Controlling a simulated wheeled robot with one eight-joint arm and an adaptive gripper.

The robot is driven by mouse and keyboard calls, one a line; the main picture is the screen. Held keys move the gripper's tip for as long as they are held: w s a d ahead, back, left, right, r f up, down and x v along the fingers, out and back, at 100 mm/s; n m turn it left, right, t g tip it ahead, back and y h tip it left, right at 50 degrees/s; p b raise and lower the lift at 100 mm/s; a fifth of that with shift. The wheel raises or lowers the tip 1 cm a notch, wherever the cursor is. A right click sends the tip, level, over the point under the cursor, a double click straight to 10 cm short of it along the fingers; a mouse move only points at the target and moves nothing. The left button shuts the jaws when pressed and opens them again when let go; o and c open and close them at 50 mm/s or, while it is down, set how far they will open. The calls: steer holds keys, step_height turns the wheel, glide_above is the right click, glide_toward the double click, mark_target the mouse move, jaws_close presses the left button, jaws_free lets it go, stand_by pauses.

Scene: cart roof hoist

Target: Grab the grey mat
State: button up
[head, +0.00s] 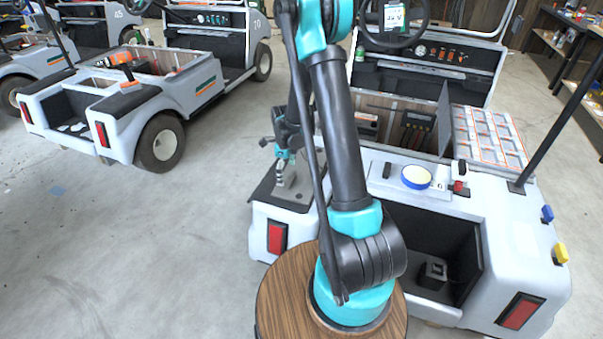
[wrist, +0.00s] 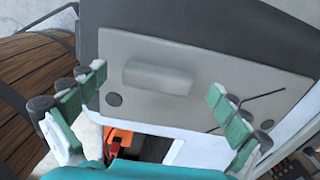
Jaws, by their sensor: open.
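The grey mat (wrist: 148,107) lies flat on the dark rear deck of the near cart, at its left corner. A raised pale grey block (wrist: 157,78) stands up from its middle, and dark round spots show near its edge. In the head view the mat (head: 296,192) is partly hidden by my arm. My gripper (wrist: 157,84) is open above the mat, with its two green-padded fingers on either side of the raised block and nothing between them. In the head view my gripper (head: 283,170) points down at the mat. Whether the fingertips touch the mat is unclear.
A blue-and-white round button (head: 416,177) and a small red part (head: 459,187) sit on the cart's rear ledge to the right. An orange object (wrist: 124,143) shows beside the mat. An organizer (head: 488,140) stands further right. Another cart (head: 150,90) stands left across open floor.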

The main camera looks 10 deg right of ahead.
steer(key=shift+f, duration=0.45)
steer(key=c, duration=1.6)
steer(key=shift+r, duration=0.15)
